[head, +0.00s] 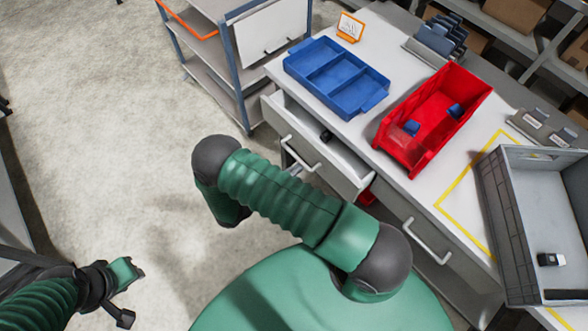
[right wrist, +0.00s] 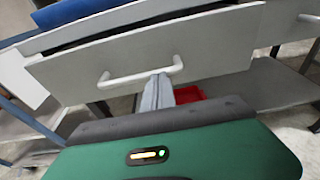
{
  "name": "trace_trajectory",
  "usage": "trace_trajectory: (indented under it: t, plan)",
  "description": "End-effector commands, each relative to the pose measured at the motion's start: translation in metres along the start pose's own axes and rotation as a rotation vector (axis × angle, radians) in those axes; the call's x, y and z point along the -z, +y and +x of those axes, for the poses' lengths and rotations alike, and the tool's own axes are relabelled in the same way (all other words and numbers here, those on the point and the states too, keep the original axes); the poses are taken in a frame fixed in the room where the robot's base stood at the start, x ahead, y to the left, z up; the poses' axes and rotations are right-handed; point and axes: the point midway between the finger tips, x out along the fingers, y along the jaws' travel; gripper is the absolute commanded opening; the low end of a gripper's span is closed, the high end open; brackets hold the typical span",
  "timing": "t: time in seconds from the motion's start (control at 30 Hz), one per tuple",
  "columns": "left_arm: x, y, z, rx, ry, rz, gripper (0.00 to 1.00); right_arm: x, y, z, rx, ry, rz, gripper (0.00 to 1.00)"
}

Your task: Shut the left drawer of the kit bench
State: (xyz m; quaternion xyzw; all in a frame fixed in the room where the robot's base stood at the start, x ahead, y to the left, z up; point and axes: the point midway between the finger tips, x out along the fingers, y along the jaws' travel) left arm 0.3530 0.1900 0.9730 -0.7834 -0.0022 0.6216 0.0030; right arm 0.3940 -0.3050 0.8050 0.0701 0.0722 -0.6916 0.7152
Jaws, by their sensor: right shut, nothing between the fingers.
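The left drawer (head: 340,165) of the kit bench (head: 400,75) stands pulled out, with a small dark item (head: 326,137) inside. Its pale front with a white bar handle also fills the upper part of the right wrist view (right wrist: 210,50). My right gripper (head: 294,170) is at the handle, mostly hidden behind my green arm in the head view. In the right wrist view its fingers (right wrist: 160,82) are together, with their tips at the handle near its right end; contact is unclear. My left gripper (head: 128,290) is low at the left, far from the bench; its jaws are unclear.
On the bench top are a blue divided tray (head: 335,75), a red bin (head: 435,115) and a grey crate (head: 515,235). Another drawer handle (head: 428,242) is to the right. A shelf cart (head: 215,60) stands left of the bench. The floor at left is clear.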

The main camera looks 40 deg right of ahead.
Motion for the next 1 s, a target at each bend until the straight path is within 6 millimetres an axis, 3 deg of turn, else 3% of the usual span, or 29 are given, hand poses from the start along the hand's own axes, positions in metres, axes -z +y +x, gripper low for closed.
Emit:
trace_trajectory:
  t: [0.23, 0.6, 1.0]
  plan:
    - [0.000, 0.000, 0.000, 0.000, 0.000, 0.000, 0.31, -0.001, 0.001, 0.008, 0.000, 0.000, 0.000, 0.00]
    - [0.000, 0.000, -0.001, 0.000, 0.000, 0.000, 0.31, -0.016, 0.000, 0.086, 0.001, 0.002, -0.001, 0.00]
    - [0.000, 0.000, -0.001, 0.000, 0.000, 0.000, 0.31, -0.018, 0.000, 0.097, 0.002, 0.001, 0.000, 0.00]
